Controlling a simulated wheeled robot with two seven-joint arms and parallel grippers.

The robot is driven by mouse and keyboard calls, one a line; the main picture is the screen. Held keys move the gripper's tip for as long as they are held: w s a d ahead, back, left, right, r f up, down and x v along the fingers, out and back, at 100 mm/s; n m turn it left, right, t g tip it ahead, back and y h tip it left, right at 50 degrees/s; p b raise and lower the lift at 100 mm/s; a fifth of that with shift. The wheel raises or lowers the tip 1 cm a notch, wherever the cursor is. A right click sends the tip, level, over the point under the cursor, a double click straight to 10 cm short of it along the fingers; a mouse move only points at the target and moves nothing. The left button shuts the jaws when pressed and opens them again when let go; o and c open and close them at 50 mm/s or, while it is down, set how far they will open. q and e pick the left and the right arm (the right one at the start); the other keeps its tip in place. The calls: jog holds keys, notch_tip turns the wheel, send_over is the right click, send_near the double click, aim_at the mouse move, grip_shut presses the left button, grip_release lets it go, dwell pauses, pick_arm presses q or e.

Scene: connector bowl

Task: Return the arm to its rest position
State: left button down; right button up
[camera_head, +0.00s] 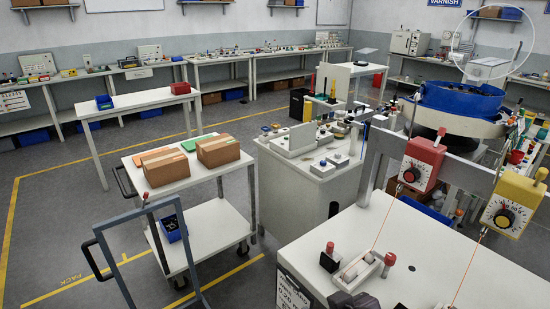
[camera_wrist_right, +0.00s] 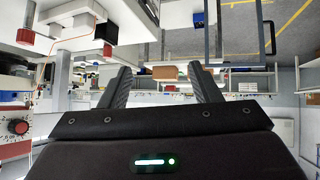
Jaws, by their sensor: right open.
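My right gripper (camera_wrist_right: 160,69) is open in the right wrist view. Its two dark ribbed fingers stand well apart, with nothing between them but the distant room. That view appears upside down. A dark shape at the bottom edge of the head view may be part of my right arm, but I cannot tell. My left gripper is not in view. The blue bowl (camera_head: 458,98) sits on a round white base at the right of the head view, behind a grey rail.
A white table (camera_head: 400,250) fills the lower right and carries a small metal-and-white fixture (camera_head: 358,271). A red dial unit (camera_head: 422,165) and a yellow one (camera_head: 511,205) hang above it. A white cart (camera_head: 215,225) with two cardboard boxes (camera_head: 218,150) stands left. Grey floor lies open further left.

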jog(key=s+d+f+m+g+h, duration=0.3)
jog(key=s+d+f+g, duration=0.3)
jog(key=s+d+f, duration=0.45)
notch_tip(320, 180, down, 30)
jog(key=s+g+b, duration=0.1)
jog(key=s, duration=0.1)
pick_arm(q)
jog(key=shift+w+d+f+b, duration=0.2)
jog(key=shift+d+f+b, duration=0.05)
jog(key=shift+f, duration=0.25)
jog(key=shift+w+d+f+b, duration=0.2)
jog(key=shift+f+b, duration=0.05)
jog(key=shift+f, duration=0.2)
pick_arm(e)
jog(key=s+d+f, duration=0.2)
jog(key=s+f, duration=0.7)
jog(key=s+d+f+g, duration=0.1)
jog(key=s+d+f, duration=0.1)
jog(key=s+f, duration=0.8)
jog(key=shift+s+d+f+n, duration=0.15)
jog(key=shift+f+n, duration=0.05)
jog(key=shift+n, duration=0.1)
